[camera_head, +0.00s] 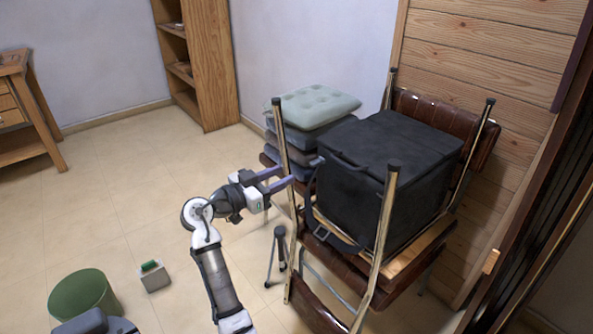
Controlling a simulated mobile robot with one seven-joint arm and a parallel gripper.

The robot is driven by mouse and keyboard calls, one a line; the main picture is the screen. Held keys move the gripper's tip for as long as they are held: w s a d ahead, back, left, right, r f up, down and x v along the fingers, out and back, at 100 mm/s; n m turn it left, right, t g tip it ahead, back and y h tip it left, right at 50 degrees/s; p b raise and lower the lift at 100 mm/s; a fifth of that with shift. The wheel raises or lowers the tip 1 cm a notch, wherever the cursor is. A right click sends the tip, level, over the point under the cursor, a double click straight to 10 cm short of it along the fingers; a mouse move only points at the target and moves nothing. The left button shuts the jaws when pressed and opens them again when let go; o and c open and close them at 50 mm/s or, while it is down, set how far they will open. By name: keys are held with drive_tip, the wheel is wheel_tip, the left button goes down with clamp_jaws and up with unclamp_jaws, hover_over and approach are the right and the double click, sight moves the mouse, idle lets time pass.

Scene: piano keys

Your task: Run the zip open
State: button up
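A black box-shaped bag (372,185) with a strap sits on an upturned brown chair frame at the right. Its top looks closed. I cannot make out a zip or its pull at this size. My gripper (281,177) is to the left of the bag, with its two fingers apart and pointing right. No object shows between the fingers. The fingertips are close to a metal chair leg in the picture; I cannot tell whether they touch it.
Metal chair legs (381,225) stand up around the bag. Stacked cushions (314,108) lie behind it. A green bin (83,296) and a small box (154,276) are on the floor at lower left. The tiled floor (110,205) at left is clear.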

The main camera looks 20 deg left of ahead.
drive_tip(key=v, duration=0.4)
idle(0.4)
